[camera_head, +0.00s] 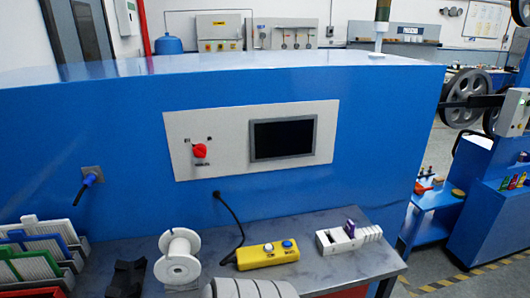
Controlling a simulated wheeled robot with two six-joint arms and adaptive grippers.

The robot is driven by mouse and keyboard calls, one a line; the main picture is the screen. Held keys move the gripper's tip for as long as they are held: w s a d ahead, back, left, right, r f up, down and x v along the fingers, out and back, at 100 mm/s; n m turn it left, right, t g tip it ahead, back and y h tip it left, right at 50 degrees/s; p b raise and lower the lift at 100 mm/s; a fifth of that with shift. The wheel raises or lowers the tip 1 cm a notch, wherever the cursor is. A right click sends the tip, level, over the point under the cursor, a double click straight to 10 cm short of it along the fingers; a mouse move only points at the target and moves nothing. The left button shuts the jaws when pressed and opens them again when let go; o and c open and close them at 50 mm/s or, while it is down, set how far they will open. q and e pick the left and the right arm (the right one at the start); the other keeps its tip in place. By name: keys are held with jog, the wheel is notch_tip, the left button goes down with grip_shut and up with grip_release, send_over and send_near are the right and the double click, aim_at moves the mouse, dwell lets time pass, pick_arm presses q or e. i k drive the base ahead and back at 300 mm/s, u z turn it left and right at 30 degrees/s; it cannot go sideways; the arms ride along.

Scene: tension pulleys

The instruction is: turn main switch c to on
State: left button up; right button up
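A red rotary switch (199,151) sits on the left part of a light panel (222,114) on the blue machine front. Small labels are printed above and below the knob, too small to read surely. I cannot tell for sure which mark the knob points to. Neither of my grippers is in view, and nothing covers the switch.
A dark screen (283,138) is right of the switch. On the grey bench (325,276) below are a white spool (178,258), a yellow control box (267,255) with a black cable, and a white block (348,238). Coloured racks (38,260) stand at left.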

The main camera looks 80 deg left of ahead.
aim_at(200, 150)
jog(key=z, duration=0.05)
jog(key=i, duration=0.55)
jog(key=u, duration=2.5)
